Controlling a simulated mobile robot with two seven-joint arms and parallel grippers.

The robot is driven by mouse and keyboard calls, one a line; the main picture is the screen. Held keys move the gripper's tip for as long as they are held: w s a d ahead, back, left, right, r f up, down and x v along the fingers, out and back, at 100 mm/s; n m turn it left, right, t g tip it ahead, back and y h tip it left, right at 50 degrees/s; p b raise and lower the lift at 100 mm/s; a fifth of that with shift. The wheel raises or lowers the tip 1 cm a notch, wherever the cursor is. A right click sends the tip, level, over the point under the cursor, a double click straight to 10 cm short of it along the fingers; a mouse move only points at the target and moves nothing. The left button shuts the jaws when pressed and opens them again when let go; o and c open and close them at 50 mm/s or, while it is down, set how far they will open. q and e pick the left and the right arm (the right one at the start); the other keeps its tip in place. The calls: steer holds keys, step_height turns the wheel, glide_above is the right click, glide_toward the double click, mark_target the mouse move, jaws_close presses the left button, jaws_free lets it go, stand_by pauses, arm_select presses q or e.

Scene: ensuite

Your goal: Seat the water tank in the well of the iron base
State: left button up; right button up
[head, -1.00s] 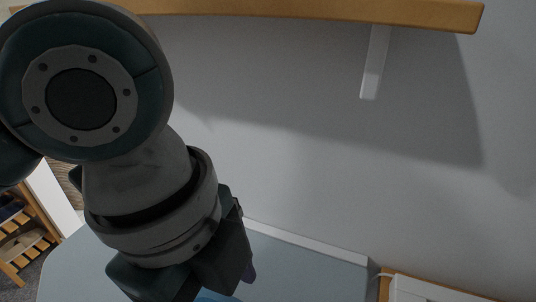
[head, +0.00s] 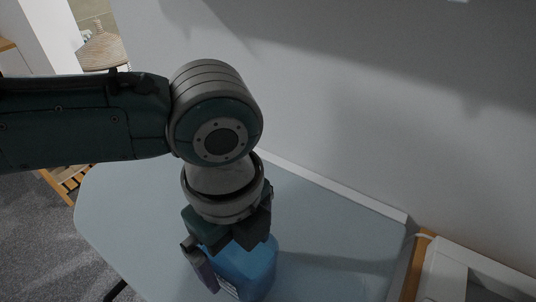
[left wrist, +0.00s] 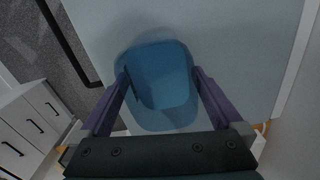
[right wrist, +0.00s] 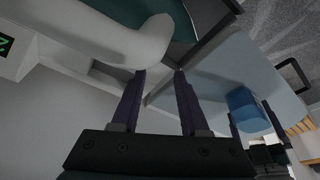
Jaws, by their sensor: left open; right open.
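The water tank appears to be the blue block (head: 248,268) on the pale blue board at the bottom of the head view. It also shows in the left wrist view (left wrist: 160,75) and at the right of the right wrist view (right wrist: 246,110). My left gripper (head: 226,262) is open, pointing down at the tank; in the left wrist view its fingers (left wrist: 160,78) lie either side of it. Contact cannot be told. My right gripper (right wrist: 158,78) is open and empty, near a pale rounded part. I cannot clearly identify the iron base or its well.
The pale blue board (head: 135,215) has free room left of the tank. A white boxy thing (head: 465,275) stands right of it, beside a wooden edge (head: 412,268). A grey wall (head: 380,120) runs behind. White drawers (left wrist: 30,120) show in the left wrist view.

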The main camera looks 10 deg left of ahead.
arm_select(q)
steer(key=shift+f, duration=0.15)
steer(key=shift+c, duration=0.2)
steer(key=c, duration=1.5)
jaws_close()
steer(key=shift+r, duration=0.25)
